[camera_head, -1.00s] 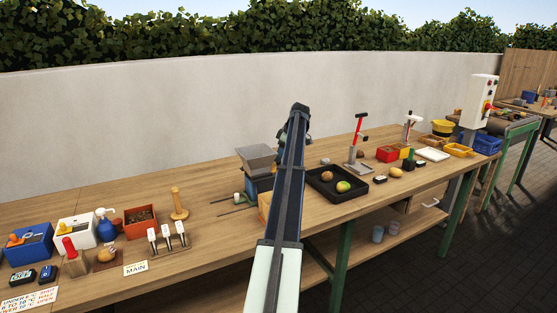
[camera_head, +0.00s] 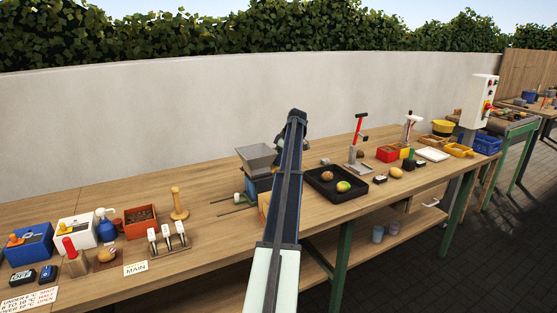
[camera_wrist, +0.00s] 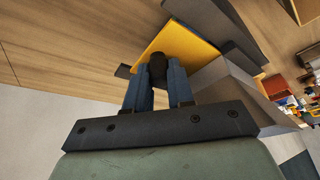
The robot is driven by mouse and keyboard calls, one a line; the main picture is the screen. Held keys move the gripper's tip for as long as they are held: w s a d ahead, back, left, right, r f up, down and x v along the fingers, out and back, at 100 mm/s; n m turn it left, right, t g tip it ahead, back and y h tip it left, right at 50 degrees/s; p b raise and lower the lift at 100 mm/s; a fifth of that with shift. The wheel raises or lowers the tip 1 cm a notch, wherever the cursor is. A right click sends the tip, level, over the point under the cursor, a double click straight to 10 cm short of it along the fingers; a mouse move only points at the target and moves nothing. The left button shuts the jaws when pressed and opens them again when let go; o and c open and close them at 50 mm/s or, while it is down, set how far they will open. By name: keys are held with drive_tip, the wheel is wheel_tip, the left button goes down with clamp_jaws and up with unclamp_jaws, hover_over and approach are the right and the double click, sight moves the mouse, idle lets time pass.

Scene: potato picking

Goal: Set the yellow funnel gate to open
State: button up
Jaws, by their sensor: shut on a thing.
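In the wrist view, the yellow gate (camera_wrist: 190,45) is a flat yellow plate beside the grey funnel (camera_wrist: 222,84). A dark knob (camera_wrist: 158,65) stands at the plate's near edge. My gripper (camera_wrist: 157,76) has its two blue fingers shut on this knob, one on each side. In the head view, the grey funnel (camera_head: 257,156) stands on the bench just left of my arm. The yellow gate and my fingertips are hidden there behind my arm. How far the gate is slid cannot be told.
A black tray (camera_head: 322,198) with potatoes lies right of my arm. Thin rods and a white-green part (camera_head: 238,198) lie left of the funnel. Three levers (camera_head: 167,238) stand further left beside a MAIN label (camera_head: 136,268). The wall (camera_head: 150,125) runs behind the bench.

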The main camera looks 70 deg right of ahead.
clamp_jaws()
drive_tip(key=shift+s+d, duration=0.1)
drive_tip(key=s+d, duration=0.5)
drive_tip(key=shift+s+d, duration=0.3)
drive_tip(key=o, duration=0.7)
unclamp_jaws()
drive_tip(key=v, duration=1.4)
drive_tip(key=shift+f, duration=0.1)
